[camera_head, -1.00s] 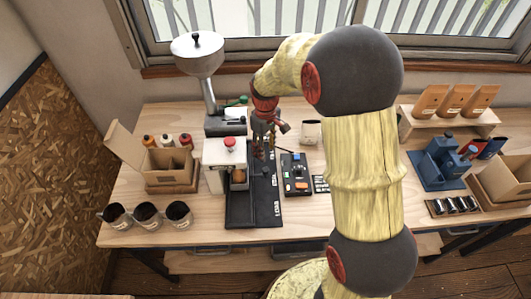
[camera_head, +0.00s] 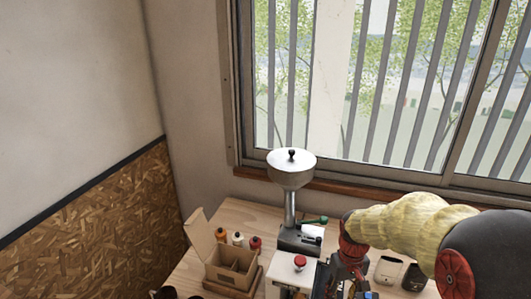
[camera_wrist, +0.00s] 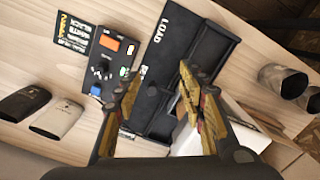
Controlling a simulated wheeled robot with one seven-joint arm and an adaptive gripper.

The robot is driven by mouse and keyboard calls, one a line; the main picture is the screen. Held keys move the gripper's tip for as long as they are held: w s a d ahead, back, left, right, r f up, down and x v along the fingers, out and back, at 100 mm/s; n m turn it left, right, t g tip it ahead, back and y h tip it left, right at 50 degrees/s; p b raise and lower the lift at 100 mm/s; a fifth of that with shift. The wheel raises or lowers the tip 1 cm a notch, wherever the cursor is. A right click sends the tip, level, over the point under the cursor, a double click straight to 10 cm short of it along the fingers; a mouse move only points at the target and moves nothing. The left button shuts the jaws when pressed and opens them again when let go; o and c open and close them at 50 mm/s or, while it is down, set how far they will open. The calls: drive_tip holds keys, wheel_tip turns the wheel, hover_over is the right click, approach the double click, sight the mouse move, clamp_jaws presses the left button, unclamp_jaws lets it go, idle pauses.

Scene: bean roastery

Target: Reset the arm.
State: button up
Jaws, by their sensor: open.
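My gripper (camera_head: 348,272) is at the bottom of the head view, above the workbench, with its lower end cut off by the frame. In the wrist view my gripper (camera_wrist: 157,92) has its two fingers spread apart with nothing between them. Below the fingers lies a long black tray (camera_wrist: 160,50) marked "LOAD". My arm reaches in from the lower right of the head view.
A grinder with a metal hopper (camera_head: 291,172) stands left of my gripper. A white machine (camera_head: 284,275) and an open cardboard box (camera_head: 222,272) are nearby. The wrist view shows a black control panel (camera_wrist: 112,50), a white device (camera_wrist: 57,118) and a black device (camera_wrist: 24,102).

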drive_tip(key=s+a+r+m+t+b, duration=0.1)
drive_tip(key=s+r+t+b, duration=0.2)
drive_tip(key=s+r, duration=0.3)
drive_tip(key=s+a+r+t+b, duration=0.2)
drive_tip(key=s+r, duration=0.4)
drive_tip(key=s, duration=0.6)
drive_tip(key=shift+s+m+t+b, duration=0.2)
drive_tip(key=shift+m+t+b, duration=0.3)
drive_tip(key=shift+b, duration=0.45)
